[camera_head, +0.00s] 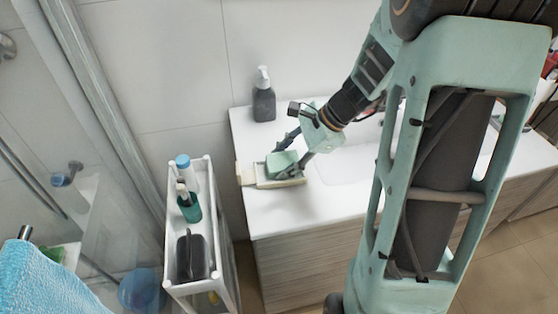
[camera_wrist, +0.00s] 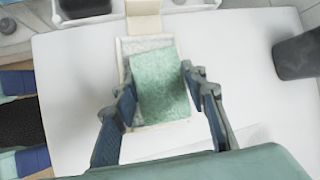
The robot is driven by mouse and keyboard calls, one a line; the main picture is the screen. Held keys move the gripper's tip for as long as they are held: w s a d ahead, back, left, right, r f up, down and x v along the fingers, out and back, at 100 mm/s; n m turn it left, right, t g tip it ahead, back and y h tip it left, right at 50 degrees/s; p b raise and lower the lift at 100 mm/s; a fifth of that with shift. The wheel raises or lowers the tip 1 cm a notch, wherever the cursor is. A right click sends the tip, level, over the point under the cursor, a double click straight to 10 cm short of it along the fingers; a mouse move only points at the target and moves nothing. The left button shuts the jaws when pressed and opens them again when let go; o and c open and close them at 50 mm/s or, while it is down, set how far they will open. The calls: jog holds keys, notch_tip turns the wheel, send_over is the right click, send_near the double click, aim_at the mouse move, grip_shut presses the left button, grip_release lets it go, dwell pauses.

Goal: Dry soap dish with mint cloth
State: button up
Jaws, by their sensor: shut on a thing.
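The mint cloth (camera_head: 282,163) is a small green rectangle over the soap dish (camera_head: 262,183) at the left end of the white counter. My gripper (camera_head: 287,163) is shut on the cloth, a finger on either side of it. In the wrist view the cloth (camera_wrist: 160,84) lies between my fingertips (camera_wrist: 158,88), slightly rotated over the dish. The pale, shallow dish (camera_wrist: 180,130) shows around the cloth, and most of its inside is covered. I cannot tell whether the cloth touches the dish.
A dark soap pump bottle (camera_head: 264,104) stands behind the dish, near the wall. A white cart (camera_head: 172,262) with bottles and a black container (camera_head: 192,255) stands left of the counter. The counter front (camera_head: 300,228) is clear. A blue towel (camera_head: 45,280) is at lower left.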

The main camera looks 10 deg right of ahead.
jog(key=shift+r+p, duration=2.95)
jog(key=shift+r, duration=0.6)
jog(key=shift+f, duration=0.1)
